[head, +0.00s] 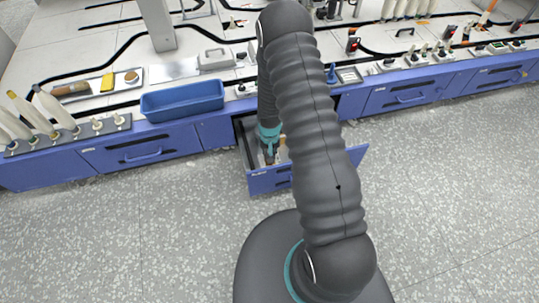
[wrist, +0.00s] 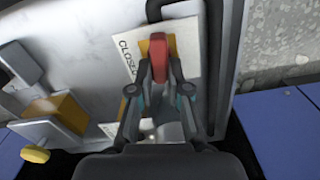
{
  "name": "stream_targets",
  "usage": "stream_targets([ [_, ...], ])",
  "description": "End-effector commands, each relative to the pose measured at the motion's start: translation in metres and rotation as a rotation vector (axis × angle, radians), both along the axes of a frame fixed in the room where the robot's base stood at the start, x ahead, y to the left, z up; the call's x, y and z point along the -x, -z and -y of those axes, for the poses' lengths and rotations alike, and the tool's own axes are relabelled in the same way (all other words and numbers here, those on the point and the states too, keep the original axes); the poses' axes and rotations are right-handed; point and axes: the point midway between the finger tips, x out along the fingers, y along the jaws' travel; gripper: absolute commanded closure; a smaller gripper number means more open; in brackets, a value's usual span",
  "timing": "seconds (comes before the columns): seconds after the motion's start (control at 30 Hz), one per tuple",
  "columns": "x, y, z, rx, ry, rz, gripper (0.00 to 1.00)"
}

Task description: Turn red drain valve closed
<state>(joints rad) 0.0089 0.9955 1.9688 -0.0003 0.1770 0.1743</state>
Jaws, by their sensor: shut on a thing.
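The red drain valve handle (wrist: 158,45) shows in the wrist view, in front of a yellow-orange part. It stands against a white plate (wrist: 188,45) marked with the word "CLOSED", to the left of the handle. My gripper (wrist: 161,70) has its two fingers on either side of the red handle and is shut on it. The handle's lower part is hidden between the fingers. In the head view my gripper (head: 268,150) reaches down into an open blue drawer (head: 268,181); the valve cannot be made out there.
In the wrist view a yellow knob (wrist: 35,154) and a yellow-orange block (wrist: 66,112) lie left of my gripper. A dark tube (wrist: 225,60) runs close on the right. In the head view a blue bin (head: 182,103) stands on the bench left of the drawer.

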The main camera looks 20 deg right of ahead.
Motion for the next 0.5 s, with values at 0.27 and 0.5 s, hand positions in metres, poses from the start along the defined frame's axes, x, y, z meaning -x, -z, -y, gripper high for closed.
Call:
stream_targets([
  [0.27,0.0008,0.0028,0.0032,0.000,0.253,0.000,1.00],
  [0.5,0.0023,0.0025,0.0057,0.000,0.482,0.000,1.00],
])
